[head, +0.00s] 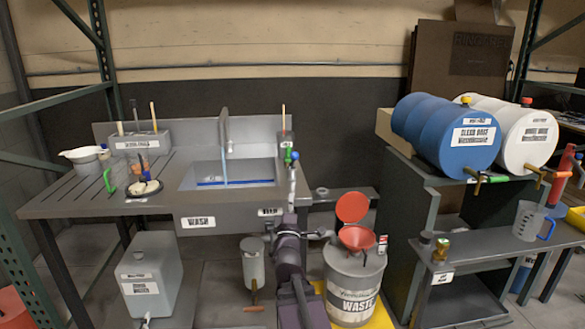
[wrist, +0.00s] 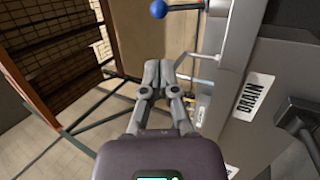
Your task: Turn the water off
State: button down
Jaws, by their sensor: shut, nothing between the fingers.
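The sink (head: 200,176) is set in the grey wash counter, with a tall faucet (head: 226,125) over it. A thin pale-blue stream (head: 225,168) runs down from the faucet into the basin, where a blue strip shows at the bottom. A lever with a blue ball knob (head: 295,155) is at the sink's right side; the knob also shows at the top of the wrist view (wrist: 158,9). My gripper (wrist: 167,68) is shut and empty, pointing toward the lever side, with the knob beyond its fingertips and apart from them in the picture. In the head view my arm reaches up in front of the counter.
A green handle (head: 287,158) is close beside the blue knob. A waste drum (head: 354,285) with a red funnel stands right of my arm. A grey canister (head: 253,262) hangs under the counter. Blue and white drums (head: 430,115) lie on the right rack.

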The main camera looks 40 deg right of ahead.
jog(key=shift+w, duration=0.1)
jog(key=p+x, duration=0.6)
jog(key=x, duration=0.8)
dwell(0.5)
